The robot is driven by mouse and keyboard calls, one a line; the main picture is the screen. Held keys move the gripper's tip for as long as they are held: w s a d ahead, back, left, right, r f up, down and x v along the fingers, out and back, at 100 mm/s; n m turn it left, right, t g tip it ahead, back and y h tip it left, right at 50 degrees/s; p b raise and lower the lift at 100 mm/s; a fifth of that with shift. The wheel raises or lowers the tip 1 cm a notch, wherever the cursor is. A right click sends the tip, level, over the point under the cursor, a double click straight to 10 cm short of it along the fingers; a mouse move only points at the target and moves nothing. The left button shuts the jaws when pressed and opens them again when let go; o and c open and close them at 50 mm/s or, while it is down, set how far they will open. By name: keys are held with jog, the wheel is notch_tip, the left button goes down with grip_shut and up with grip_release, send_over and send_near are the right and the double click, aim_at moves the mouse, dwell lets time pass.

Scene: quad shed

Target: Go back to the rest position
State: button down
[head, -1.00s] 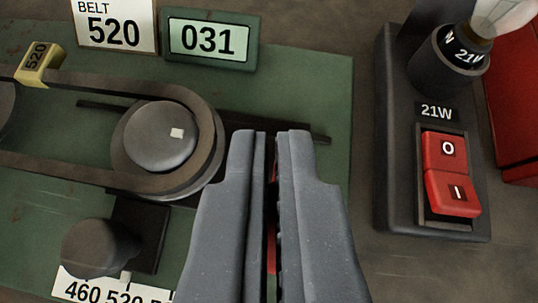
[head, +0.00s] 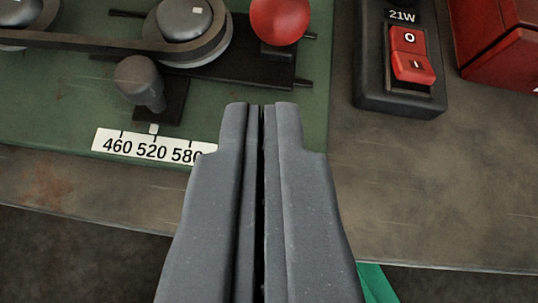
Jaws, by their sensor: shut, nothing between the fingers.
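My gripper (head: 260,106) is shut and empty. It points up the picture from the bottom middle, over the front part of the green plate (head: 270,120). On that plate, a dark belt (head: 100,41) runs round grey pulleys, with the right pulley (head: 185,18) near the top. A red ball knob (head: 280,20) stands to the right of that pulley. A grey lever knob (head: 140,80) stands lower left, above a white scale (head: 150,147) marked 460 520 580. My fingers cover the scale's right end.
A dark switch box (head: 400,103) labelled 21W, with red O and I buttons (head: 411,55), stands at the upper right. A red box (head: 505,50) is beyond it. The bench front (head: 430,200) is bare at right. Something green (head: 376,283) shows below the bench edge.

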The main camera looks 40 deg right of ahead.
notch_tip(320, 180, up, 25)
jog(key=w+d+n+t+y+p, duration=0.2)
jog(key=d+n+t+y+p, duration=0.15)
jog(key=n+y+p, duration=0.2)
jog(key=d+r+t+p, duration=0.1)
jog(key=d+r, duration=0.4)
jog(key=r, duration=0.5)
jog(key=shift+s+d+t+p, duration=0.3)
jog(key=shift+s+d+t, duration=0.05)
jog(key=shift+t, duration=0.3)
